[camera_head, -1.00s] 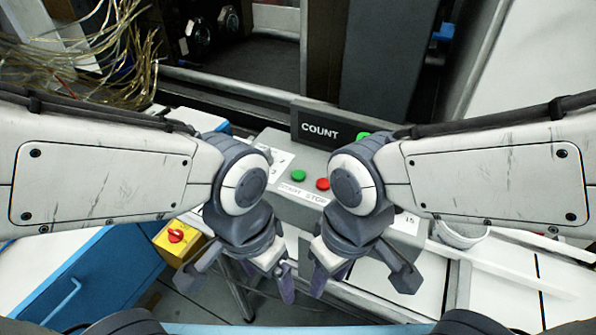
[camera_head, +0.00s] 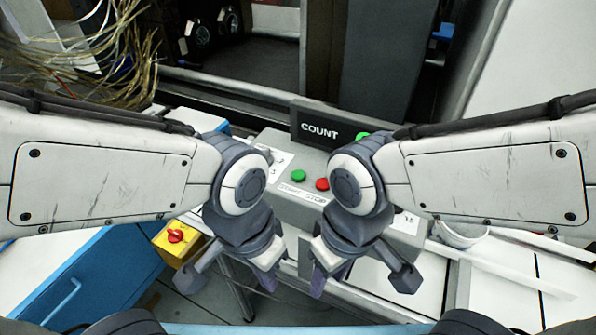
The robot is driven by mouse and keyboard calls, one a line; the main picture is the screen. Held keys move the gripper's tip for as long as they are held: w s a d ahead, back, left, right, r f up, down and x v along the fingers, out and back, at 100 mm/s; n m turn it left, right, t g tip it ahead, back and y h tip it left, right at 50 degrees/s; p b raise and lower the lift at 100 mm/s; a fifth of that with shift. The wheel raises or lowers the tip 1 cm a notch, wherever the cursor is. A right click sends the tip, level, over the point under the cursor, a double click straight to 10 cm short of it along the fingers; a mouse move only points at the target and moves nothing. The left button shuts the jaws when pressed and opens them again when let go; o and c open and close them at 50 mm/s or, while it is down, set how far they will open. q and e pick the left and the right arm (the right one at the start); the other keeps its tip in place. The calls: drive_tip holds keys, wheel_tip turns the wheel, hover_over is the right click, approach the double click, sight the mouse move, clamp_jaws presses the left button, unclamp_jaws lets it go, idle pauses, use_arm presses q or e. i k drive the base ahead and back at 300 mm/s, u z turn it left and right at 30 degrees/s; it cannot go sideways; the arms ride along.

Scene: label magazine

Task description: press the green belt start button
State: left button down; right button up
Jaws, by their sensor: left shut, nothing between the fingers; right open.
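The green start button (camera_head: 298,176) sits on the sloped top of a grey control box (camera_head: 298,210), left of the red stop button (camera_head: 322,184). A label strip with partly readable lettering runs below them. My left gripper (camera_head: 268,280) is shut and empty, pointing down in front of the box, below and left of the green button and apart from it. My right wrist hides part of the box's right side.
A dark COUNT display (camera_head: 320,131) stands behind the buttons. Tangled clear strips (camera_head: 95,65) hang at upper left. A white rail (camera_head: 510,270) runs at right.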

sight(299, 176)
drive_tip(key=u, duration=0.5)
drive_tip(key=k, duration=1.15)
drive_tip(key=z, duration=1.2)
drive_tip(key=i, duration=0.5)
